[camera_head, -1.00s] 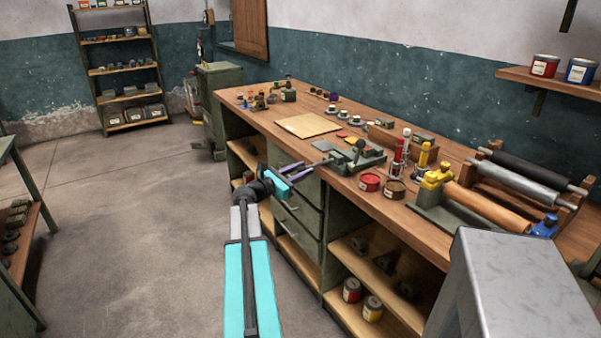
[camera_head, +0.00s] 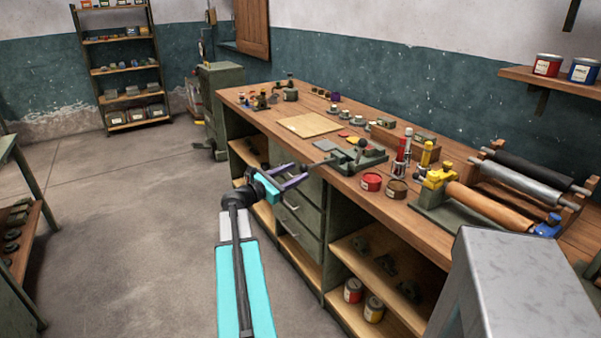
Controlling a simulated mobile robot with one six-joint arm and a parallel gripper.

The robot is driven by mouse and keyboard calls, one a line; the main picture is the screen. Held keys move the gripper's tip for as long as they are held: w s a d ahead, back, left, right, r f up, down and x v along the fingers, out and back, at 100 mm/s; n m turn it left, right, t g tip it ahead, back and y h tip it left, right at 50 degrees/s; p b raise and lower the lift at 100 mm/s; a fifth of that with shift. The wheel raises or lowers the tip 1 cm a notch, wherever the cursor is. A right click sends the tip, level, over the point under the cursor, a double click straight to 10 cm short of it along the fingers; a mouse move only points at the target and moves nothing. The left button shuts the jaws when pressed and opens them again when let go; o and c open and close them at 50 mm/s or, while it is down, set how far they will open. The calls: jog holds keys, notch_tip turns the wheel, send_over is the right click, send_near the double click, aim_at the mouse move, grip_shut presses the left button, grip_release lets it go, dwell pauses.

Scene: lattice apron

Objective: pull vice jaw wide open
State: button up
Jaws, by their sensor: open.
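The vice (camera_head: 362,159) is a grey-green metal tool lying on the wooden workbench, near its front edge. Its jaw plates and a dark round knob (camera_head: 362,143) show, with a thin bar (camera_head: 318,163) pointing left over the edge. The gap between its jaws is too small to tell. My gripper (camera_head: 294,174) has purple fingers and a cyan body. It is open and empty, in front of the bench edge, to the left of and a little below the vice, apart from it.
The workbench (camera_head: 283,99) carries a wooden board (camera_head: 309,125), a red tin (camera_head: 371,182), a brown tin (camera_head: 396,189), and rollers (camera_head: 500,207) at right. Drawers and open shelves lie below its edge. Open floor (camera_head: 120,230) lies to the left.

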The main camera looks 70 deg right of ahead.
jog(key=v, duration=0.9)
jog(key=shift+b, duration=0.45)
jog(key=shift+w, duration=0.1)
